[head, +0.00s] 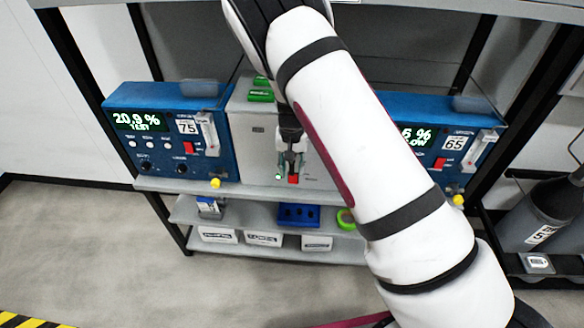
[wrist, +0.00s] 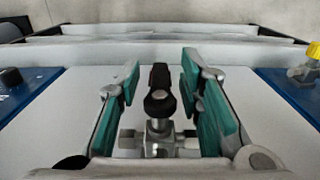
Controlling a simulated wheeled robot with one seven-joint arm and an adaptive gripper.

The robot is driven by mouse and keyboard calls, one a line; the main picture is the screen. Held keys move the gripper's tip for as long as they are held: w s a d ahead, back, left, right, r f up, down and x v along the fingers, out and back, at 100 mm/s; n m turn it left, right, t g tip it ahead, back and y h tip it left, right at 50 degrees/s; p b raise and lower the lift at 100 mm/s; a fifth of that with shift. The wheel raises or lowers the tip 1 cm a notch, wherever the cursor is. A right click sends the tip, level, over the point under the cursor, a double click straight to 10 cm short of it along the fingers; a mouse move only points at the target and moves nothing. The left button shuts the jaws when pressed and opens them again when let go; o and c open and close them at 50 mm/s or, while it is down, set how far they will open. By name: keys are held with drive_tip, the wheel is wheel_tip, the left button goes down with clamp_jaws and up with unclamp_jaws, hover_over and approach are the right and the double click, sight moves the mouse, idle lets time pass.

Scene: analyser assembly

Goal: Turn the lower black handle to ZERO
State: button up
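In the wrist view, a black handle (wrist: 160,92) sits on a silver valve fitting (wrist: 159,137) with side ports. The handle's long part points up the picture. My gripper (wrist: 160,77) has its two teal-padded fingers apart, one on each side of the handle, with a gap on both sides. In the head view my gripper (head: 291,150) is in front of the grey centre panel (head: 252,135), between the two blue analysers. The handle cannot be made out there, and no ZERO mark is readable. Only one black handle shows clearly.
The left blue analyser (head: 160,105) reads 20.9 %. My arm partly covers the right blue analyser (head: 425,105). A lower shelf holds a blue rack (head: 298,215) and white boxes (head: 264,239).

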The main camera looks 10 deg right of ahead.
drive_tip(key=shift+f, duration=0.15)
clamp_jaws()
